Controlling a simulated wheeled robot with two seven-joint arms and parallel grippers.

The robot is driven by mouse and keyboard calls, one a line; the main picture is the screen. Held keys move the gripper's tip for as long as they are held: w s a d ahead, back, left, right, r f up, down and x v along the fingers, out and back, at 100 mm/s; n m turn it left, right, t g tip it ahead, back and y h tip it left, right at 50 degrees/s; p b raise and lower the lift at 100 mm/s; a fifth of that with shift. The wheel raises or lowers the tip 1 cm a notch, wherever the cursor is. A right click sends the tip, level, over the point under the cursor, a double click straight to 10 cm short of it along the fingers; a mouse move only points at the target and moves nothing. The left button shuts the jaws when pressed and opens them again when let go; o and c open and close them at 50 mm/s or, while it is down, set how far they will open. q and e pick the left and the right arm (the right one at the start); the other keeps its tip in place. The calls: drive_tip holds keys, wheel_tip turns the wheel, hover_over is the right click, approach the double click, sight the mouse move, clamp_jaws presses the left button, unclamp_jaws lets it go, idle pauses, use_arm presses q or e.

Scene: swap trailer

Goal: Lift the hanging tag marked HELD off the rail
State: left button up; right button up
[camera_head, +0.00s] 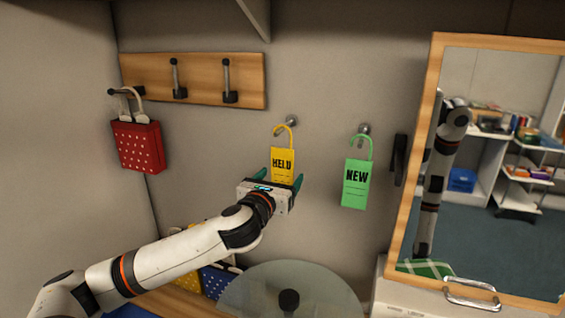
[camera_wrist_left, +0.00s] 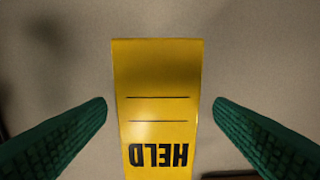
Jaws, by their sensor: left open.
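The yellow tag marked HELD (camera_head: 283,158) hangs by its hook from a metal peg (camera_head: 291,121) on the wall. My left gripper (camera_head: 283,180) is open, with its green fingers on either side of the tag's lower part. In the left wrist view the tag (camera_wrist_left: 157,95) appears upside down between the two fingers, with a gap on both sides. The gripper hides the tag's lower end in the head view. A green tag marked NEW (camera_head: 356,184) hangs from another peg to the right. My right gripper is not in view.
A wooden hook board (camera_head: 212,80) with a red dotted bag (camera_head: 137,146) is at upper left. A framed mirror (camera_head: 422,150) stands at right and reflects shelves and an arm. A round translucent disc (camera_head: 250,290) is below the gripper.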

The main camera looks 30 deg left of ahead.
sight(281, 175)
use_arm(q)
drive_tip(key=x, duration=0.1)
drive_tip(key=p+x, duration=0.1)
drive_tip(key=shift+w+r, duration=0.25)
drive_tip(key=shift+w, duration=0.05)
drive_tip(key=shift+w+f, duration=0.2)
drive_tip(key=shift+w, duration=0.3)
drive_tip(key=shift+a, duration=0.1)
drive_tip(key=c, duration=1)
drive_tip(key=shift+c, duration=0.2)
drive_tip(key=shift+r, duration=0.15)
